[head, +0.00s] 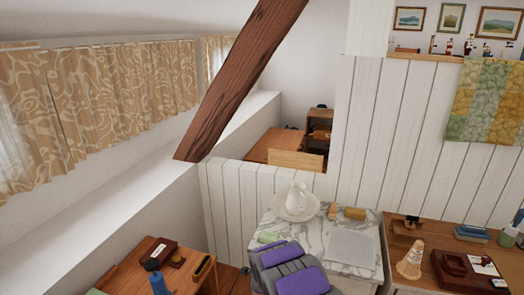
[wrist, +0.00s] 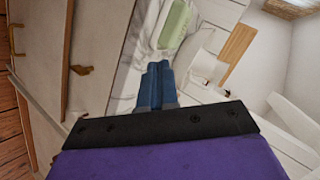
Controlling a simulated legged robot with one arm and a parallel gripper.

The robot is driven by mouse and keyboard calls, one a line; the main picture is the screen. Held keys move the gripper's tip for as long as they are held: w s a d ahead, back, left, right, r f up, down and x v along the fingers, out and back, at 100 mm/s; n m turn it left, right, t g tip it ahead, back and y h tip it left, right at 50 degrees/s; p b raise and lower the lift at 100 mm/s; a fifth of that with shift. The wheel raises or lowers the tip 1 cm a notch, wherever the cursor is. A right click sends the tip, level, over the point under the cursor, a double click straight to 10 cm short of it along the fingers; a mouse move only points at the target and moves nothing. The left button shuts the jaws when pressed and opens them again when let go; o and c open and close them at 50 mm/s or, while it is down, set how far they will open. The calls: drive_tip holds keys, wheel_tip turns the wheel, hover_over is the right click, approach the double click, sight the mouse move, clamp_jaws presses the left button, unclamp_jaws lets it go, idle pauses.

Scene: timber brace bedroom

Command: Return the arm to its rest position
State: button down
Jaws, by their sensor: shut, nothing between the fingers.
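My arm, grey with purple panels (head: 290,268), is folded low at the bottom middle of the head view, in front of the marble-topped stand (head: 352,222). My gripper (wrist: 157,68) shows in the wrist view as blue fingers closed together, with nothing between them. It points toward the marble top and a pale green item (wrist: 175,24), and no contact is visible. I cannot make out the fingers in the head view.
A white pitcher and basin (head: 297,203) stand on the marble top. A wooden desk (head: 470,262) with small objects is at right, another table (head: 178,268) at lower left. A slanted timber brace (head: 240,75) crosses the upper middle. Cabinet fronts (wrist: 75,60) are close in the wrist view.

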drive_tip(key=s+d+r+n+g+y, duration=0.1)
drive_tip(key=s+d+r+n+g, duration=0.25)
drive_tip(key=s+r, duration=0.6)
drive_tip(key=s+d+r+n+g+y, duration=0.1)
drive_tip(key=s+d+r+n+g, duration=0.2)
drive_tip(key=s+r, duration=0.7)
drive_tip(key=s+d+r+n+g, duration=0.1)
drive_tip(key=s+r+n+g, duration=0.1)
drive_tip(key=s, duration=1.1)
drive_tip(key=s+d+r+n+g, duration=0.2)
drive_tip(key=s+n, duration=0.1)
drive_tip(key=s, duration=1)
drive_tip(key=s+d+r+n+g+h, duration=0.1)
drive_tip(key=s+r+n+g, duration=0.1)
drive_tip(key=s, duration=1.1)
drive_tip(key=shift+s+d+r+g, duration=0.15)
drive_tip(key=shift+d+r+g, duration=0.05)
drive_tip(key=shift+r+g, duration=0.4)
